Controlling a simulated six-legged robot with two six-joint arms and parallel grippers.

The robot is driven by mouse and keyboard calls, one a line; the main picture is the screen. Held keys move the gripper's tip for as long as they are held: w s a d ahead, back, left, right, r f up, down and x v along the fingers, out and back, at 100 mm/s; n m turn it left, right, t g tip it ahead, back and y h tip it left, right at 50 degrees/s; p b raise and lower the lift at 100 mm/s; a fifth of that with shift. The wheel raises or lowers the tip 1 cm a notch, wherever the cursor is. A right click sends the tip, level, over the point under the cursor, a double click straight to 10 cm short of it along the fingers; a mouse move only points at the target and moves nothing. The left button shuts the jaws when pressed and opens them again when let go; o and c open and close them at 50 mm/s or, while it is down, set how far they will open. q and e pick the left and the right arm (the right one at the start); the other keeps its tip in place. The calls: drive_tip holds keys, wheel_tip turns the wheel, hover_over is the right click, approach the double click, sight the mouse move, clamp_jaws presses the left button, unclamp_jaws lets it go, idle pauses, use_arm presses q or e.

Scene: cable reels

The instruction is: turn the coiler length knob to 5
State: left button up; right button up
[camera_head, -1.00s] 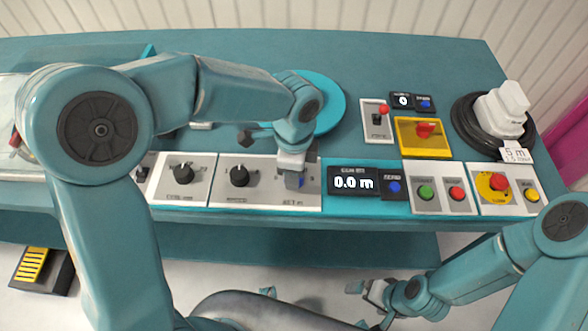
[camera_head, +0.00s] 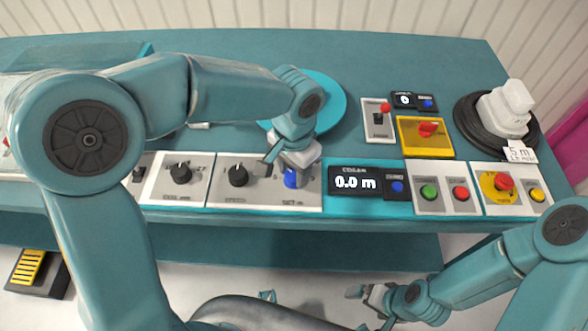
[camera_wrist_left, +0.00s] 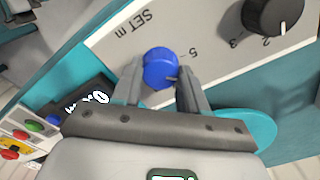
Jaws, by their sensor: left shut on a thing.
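The blue length knob (camera_head: 291,179) sits on the white panel marked "SET m" at the front of the teal bench. It also shows in the left wrist view (camera_wrist_left: 160,69), between my fingers, with a "5" printed beside it on the panel. My left gripper (camera_head: 289,168) is over the knob from above and shut on it; in the left wrist view its fingers (camera_wrist_left: 158,80) touch both sides. The knob's pointer is too small to read surely. My right gripper (camera_head: 367,293) is low in front of the bench, away from the panel; its fingers look apart.
Black knobs (camera_head: 238,175) are left of the blue knob. The display (camera_head: 354,182) to its right reads 0.0 m. Green (camera_head: 429,192) and red (camera_head: 461,193) buttons and a red stop button (camera_head: 503,182) are farther right. A black cable reel (camera_head: 467,122) stands at the right.

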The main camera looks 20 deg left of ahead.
sight(293, 174)
use_arm(q)
drive_tip(key=n+b, duration=0.1)
drive_tip(key=n, duration=0.5)
drive_tip(key=shift+r+n, duration=0.1)
drive_tip(key=shift+n, duration=0.2)
idle(0.4)
drive_tip(key=o, duration=1.1)
drive_tip(key=shift+c, duration=0.2)
wheel_tip(293, 174, up, 16)
drive_tip(key=p, duration=0.2)
drive_tip(key=shift+r+p, duration=0.15)
drive_tip(key=shift+p, duration=0.25)
drive_tip(key=shift+s, duration=0.1)
